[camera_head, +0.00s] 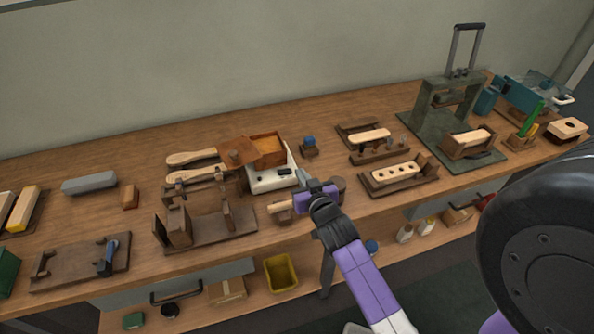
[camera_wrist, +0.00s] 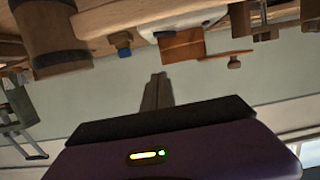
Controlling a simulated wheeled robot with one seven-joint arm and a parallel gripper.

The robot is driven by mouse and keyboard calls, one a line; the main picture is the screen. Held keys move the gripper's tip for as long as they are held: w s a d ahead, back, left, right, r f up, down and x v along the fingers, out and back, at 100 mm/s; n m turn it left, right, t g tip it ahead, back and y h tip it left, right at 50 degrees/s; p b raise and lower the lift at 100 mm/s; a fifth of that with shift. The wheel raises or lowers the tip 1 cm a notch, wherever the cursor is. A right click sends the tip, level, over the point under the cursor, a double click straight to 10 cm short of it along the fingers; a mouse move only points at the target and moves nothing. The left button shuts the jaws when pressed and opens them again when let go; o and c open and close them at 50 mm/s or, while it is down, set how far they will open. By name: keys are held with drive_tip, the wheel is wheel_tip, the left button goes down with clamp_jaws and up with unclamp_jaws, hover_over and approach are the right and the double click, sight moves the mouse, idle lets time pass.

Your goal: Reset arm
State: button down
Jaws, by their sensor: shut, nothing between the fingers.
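My gripper (camera_head: 305,180) is at the end of my purple and black arm, over the front part of the workbench (camera_head: 120,252). It is in front of the white box (camera_head: 272,180) with the wooden tray on top. In the wrist view my gripper's fingers (camera_wrist: 157,92) are together with nothing between them. The wrist view is upside down, with the bench things along its top edge and the wall below. In the head view I cannot tell whether the fingertips touch the white box or stand apart from it.
A wooden fixture (camera_head: 205,225) stands to the left of my gripper. A block with several holes (camera_head: 395,173) lies to the right, and a green press (camera_head: 448,105) stands farther right. A yellow bin (camera_head: 281,273) is on the lower shelf. The wall (camera_head: 200,60) is behind the bench.

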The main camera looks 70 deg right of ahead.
drive_tip(key=shift+s+a+r, duration=0.15)
drive_tip(key=shift+s+a, duration=0.3)
idle(0.4)
drive_tip(key=s+a+r+n+t+y, duration=0.2)
drive_tip(key=a+r+t, duration=0.15)
drive_tip(key=a, duration=0.65)
drive_tip(key=s+a+r+n+t+y, duration=0.1)
drive_tip(key=a+r+n+t, duration=0.3)
drive_tip(key=a, duration=0.6)
drive_tip(key=s+a+r+n+g+y, duration=0.2)
drive_tip(key=s+a+y, duration=0.6)
drive_tip(key=s+a, duration=0.5)
drive_tip(key=shift+s+a+r+n+g, duration=0.2)
drive_tip(key=shift+a+n+g, duration=0.15)
drive_tip(key=shift+a+n, duration=0.65)
